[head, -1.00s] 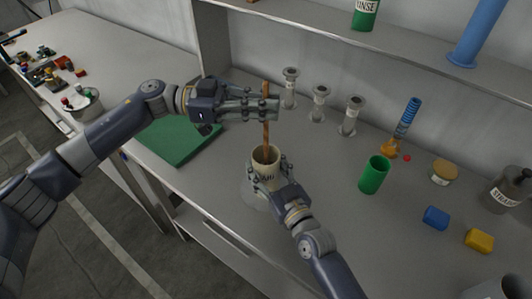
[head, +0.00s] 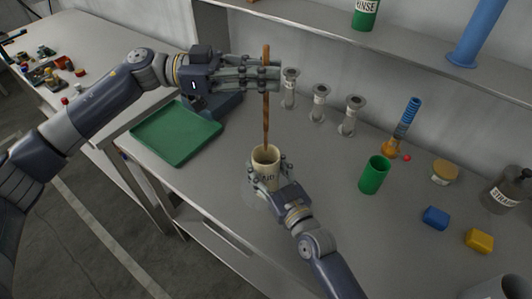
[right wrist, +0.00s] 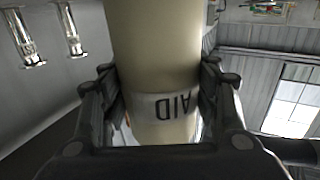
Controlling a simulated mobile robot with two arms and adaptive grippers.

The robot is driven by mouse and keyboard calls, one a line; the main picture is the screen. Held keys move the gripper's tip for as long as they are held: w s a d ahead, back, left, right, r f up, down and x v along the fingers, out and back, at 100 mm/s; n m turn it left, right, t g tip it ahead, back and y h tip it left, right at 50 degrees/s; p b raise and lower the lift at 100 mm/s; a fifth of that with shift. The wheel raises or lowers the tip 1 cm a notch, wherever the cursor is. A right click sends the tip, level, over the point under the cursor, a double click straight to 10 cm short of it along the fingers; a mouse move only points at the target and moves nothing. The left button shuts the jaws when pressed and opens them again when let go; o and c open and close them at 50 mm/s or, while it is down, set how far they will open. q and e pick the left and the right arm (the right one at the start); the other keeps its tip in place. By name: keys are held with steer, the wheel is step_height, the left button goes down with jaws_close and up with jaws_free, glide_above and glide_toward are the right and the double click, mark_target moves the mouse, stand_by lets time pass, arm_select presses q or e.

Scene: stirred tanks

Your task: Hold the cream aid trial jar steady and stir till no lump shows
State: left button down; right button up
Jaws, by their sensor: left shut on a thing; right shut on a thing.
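The cream jar (head: 266,158) stands upright on the grey bench, with the letters AID on its label. My right gripper (head: 268,181) is shut around its lower part. In the right wrist view the jar (right wrist: 155,50) fills the space between the fingers of my right gripper (right wrist: 160,105). My left gripper (head: 265,75) is shut on a brown stirring stick (head: 266,115), held upright above the jar. The stick's lower end is at about the jar's mouth; I cannot tell whether it is just inside. The jar's contents are too small to make out.
A green tray (head: 178,132) lies left of the jar. A green cup (head: 374,175), a blue block (head: 435,217) and a yellow block (head: 479,240) are to the right. Several clear cylinders, such as one (head: 351,115), stand behind. A shelf (head: 330,32) runs above the back.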

stand_by(0.4)
steer(key=o, duration=1.2)
